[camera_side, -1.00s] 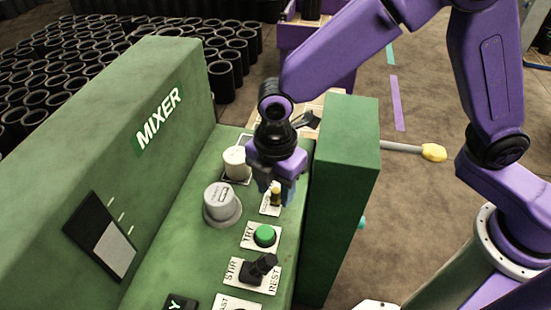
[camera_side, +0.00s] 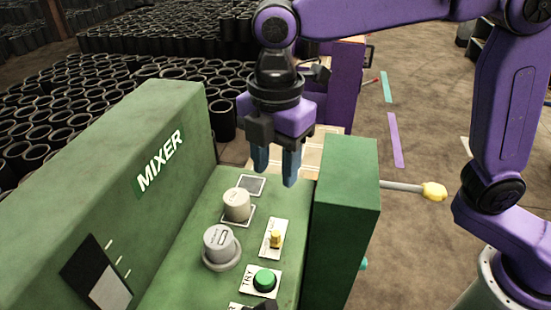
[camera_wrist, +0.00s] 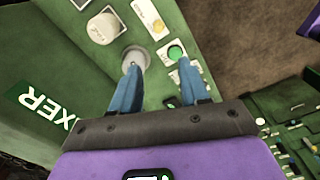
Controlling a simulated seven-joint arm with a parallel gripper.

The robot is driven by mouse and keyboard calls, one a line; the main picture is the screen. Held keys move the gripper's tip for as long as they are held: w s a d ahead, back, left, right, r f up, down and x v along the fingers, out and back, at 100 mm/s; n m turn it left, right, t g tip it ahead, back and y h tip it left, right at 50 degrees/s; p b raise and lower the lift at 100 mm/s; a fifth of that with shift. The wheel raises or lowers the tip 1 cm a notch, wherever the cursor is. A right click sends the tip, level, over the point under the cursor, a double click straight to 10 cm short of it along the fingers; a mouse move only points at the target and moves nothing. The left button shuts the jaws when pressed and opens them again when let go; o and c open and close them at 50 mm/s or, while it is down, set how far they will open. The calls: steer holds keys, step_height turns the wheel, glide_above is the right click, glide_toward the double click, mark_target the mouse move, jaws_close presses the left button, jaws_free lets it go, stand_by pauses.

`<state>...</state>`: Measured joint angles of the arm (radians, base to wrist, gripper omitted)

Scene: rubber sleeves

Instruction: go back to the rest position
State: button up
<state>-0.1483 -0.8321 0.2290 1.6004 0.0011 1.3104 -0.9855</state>
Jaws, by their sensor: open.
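My gripper (camera_side: 276,168) has blue fingers that stand apart with nothing between them. It hangs pointing down above the far end of the green mixer panel (camera_side: 190,262), clear of the controls. In the wrist view my gripper (camera_wrist: 156,82) also shows its two blue fingers spread over the panel. Below it on the panel are a white knob (camera_side: 237,204), a grey knob (camera_side: 219,245), a small yellow switch (camera_side: 275,239) and a green button (camera_side: 264,280). The black switch by the lower edge is mostly cut off.
The green mixer housing (camera_side: 95,190) rises at the left, and a green block (camera_side: 345,220) stands right of the panel. Many black rubber sleeves (camera_side: 100,105) stand on the floor behind. A yellow-ended lever (camera_side: 433,191) sticks out to the right. The air above the panel is free.

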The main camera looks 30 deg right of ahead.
steer(key=shift+r, duration=0.15)
stand_by(0.3)
steer(key=s+d+f+m, duration=0.3)
steer(key=s+d, duration=0.2)
steer(key=d, duration=0.3)
steer(key=s+d+f+m, duration=0.3)
steer(key=s+d, duration=0.3)
steer(key=d, duration=0.3)
steer(key=s+d+f+m, duration=0.2)
steer(key=s+d+m, duration=0.2)
steer(key=d, duration=0.5)
steer(key=shift+s+d+f, duration=0.25)
steer(key=shift+s+f, duration=0.15)
steer(key=shift+s, duration=0.55)
